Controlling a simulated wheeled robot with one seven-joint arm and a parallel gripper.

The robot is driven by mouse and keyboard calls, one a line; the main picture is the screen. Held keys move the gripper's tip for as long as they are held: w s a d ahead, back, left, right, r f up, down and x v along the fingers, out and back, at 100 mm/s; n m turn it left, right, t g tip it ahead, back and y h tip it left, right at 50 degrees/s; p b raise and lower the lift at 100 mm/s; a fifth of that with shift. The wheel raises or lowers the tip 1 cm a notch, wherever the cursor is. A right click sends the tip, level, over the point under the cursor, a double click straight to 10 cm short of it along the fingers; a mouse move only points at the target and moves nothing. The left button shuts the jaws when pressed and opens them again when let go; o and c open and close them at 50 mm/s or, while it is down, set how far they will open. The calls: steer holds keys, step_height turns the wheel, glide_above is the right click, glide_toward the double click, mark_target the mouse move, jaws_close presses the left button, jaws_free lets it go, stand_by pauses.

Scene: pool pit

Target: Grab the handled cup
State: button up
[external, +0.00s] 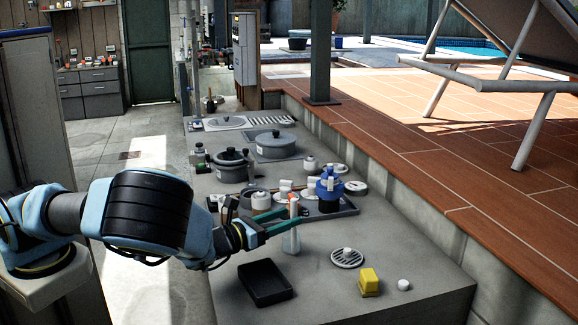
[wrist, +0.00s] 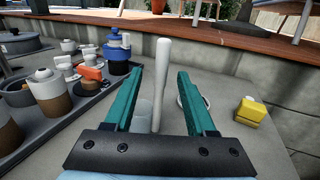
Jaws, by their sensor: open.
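A pale white cup with a tall upright handle stands on the grey counter; its handle (wrist: 162,75) rises between my fingers in the wrist view, and its low, pale cup part (wrist: 144,113) shows beside the handle's foot. In the external view the handled cup (external: 291,241) stands below and between my fingertips. My gripper (external: 293,219) is open, with its two teal fingers pointing forward on either side of the handle. In the wrist view my gripper (wrist: 161,72) shows a gap on both sides of the handle. I cannot tell whether a finger touches it.
A dark tray (external: 335,209) with jars, valves and a blue-topped container (external: 329,190) lies behind and left. A black empty tray (external: 265,284) is in front. A round drain grate (external: 347,258), a yellow block (external: 369,282) and a white cap (external: 403,285) lie right.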

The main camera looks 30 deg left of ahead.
steer(key=x, duration=0.2)
steer(key=shift+w+d, duration=0.2)
steer(key=shift+w, duration=0.1)
steer(key=shift+c, duration=0.4)
jaws_close()
steer(key=shift+p, duration=0.3)
stand_by(0.5)
